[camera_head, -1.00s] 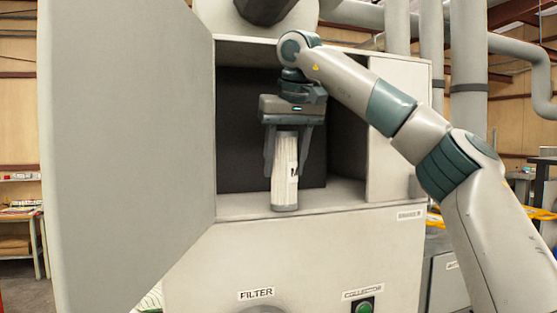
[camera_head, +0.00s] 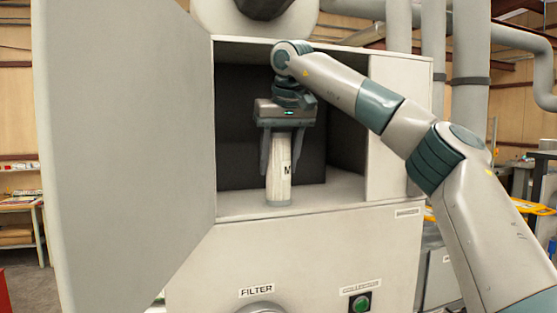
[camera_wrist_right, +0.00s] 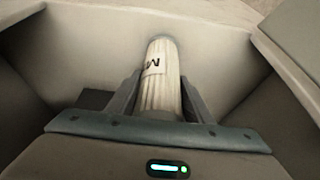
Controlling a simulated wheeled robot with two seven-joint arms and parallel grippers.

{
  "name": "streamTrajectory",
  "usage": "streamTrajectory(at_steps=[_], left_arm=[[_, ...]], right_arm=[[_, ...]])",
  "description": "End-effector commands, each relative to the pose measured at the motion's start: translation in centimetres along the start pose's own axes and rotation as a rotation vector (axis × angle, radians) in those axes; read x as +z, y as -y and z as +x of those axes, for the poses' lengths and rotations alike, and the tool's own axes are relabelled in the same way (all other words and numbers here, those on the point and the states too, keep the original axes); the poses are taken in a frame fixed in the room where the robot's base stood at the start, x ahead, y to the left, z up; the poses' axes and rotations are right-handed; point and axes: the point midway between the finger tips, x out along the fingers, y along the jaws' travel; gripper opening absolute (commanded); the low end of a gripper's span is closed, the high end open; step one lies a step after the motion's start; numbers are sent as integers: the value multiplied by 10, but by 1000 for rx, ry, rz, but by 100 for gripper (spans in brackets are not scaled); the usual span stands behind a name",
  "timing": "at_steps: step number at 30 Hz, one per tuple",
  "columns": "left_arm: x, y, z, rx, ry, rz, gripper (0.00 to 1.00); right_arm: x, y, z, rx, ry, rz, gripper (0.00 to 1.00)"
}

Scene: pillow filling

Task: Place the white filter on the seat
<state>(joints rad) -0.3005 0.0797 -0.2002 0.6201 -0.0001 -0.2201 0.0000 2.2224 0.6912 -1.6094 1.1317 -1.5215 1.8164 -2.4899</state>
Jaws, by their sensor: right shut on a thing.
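The white filter (camera_head: 278,172) is a pleated, upright cylinder with a grey base and a dark letter label. It is inside the open cabinet, its base at or just above the compartment floor (camera_head: 325,196); I cannot tell whether it touches. My right gripper (camera_head: 281,166) points down and is shut on the filter, one finger on each side. In the right wrist view the filter (camera_wrist_right: 160,78) stands between the fingers, and the gripper body hides one end of it. I cannot make out a distinct seat. My left gripper is not in view.
The large cabinet door (camera_head: 125,150) stands open on the left. The cabinet's right front panel (camera_head: 392,140) bounds the opening on the right. A green button (camera_head: 361,303) and a "FILTER" label (camera_head: 256,292) are on the front below. Floor to the filter's right is clear.

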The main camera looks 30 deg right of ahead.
Motion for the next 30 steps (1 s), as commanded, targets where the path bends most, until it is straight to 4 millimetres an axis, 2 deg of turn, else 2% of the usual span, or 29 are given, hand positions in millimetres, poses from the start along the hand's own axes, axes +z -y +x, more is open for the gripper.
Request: streamTrajectory(at_steps=[4,5,6,7,20,26,30], left_arm=[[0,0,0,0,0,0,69],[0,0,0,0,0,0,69],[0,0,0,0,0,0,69],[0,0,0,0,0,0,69],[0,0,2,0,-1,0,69],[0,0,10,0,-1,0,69],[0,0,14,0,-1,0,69]], right_arm=[[1,0,2,0,-1,0,16],[1,0,2,0,0,0,54],[1,0,2,0,0,0,63],[1,0,2,0,0,0,65],[0,1,-3,0,-1,0,65],[1,1,-24,0,-1,1,65],[0,1,-45,0,-3,1,65]])
